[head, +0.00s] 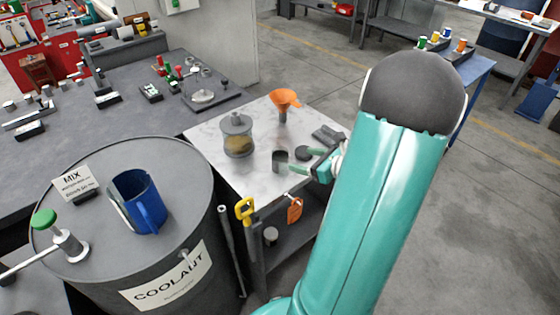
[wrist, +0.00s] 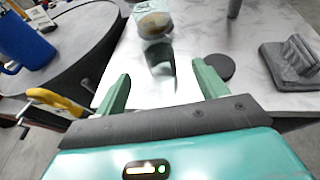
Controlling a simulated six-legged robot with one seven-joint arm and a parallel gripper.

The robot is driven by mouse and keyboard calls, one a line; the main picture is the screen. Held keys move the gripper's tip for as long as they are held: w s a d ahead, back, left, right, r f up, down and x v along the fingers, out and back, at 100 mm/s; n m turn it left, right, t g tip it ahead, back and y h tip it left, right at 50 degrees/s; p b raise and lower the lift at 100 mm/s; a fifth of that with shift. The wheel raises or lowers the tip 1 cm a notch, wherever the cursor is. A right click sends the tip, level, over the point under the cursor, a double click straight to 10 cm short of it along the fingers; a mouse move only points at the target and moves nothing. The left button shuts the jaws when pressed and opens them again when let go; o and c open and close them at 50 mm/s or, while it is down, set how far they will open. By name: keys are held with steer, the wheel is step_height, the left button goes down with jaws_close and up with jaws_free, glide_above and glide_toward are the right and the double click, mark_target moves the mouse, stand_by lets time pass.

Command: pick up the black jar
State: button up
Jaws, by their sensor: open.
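The black jar (head: 280,157) is a small dark, open-topped cylinder on the white marbled tabletop (head: 221,172). In the wrist view the black jar (wrist: 159,54) stands upright ahead, in line with the gap between my fingers. My gripper (head: 307,161) is open and empty, just to the right of the jar in the head view. In the wrist view my gripper (wrist: 160,75) has a finger at each side of the gap. I cannot tell whether the fingertips reach beside the jar. A flat black disc (wrist: 220,67) lies beside the right finger.
A glass jar (head: 238,138) with yellowish contents stands behind the black jar. An orange funnel (head: 284,98) stands at the back. A yellow handle (head: 244,209) is at the table's front edge. A barrel (head: 150,240) carries a blue mug (head: 140,203).

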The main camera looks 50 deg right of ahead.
mark_target(286, 156)
steer(key=x, duration=0.6)
steer(key=shift+w+a, duration=0.15)
steer(key=shift+a, duration=0.05)
steer(key=x, duration=0.5)
steer(key=shift+w+f, duration=0.3)
steer(key=shift+f, duration=0.05)
steer(key=c, duration=1.1)
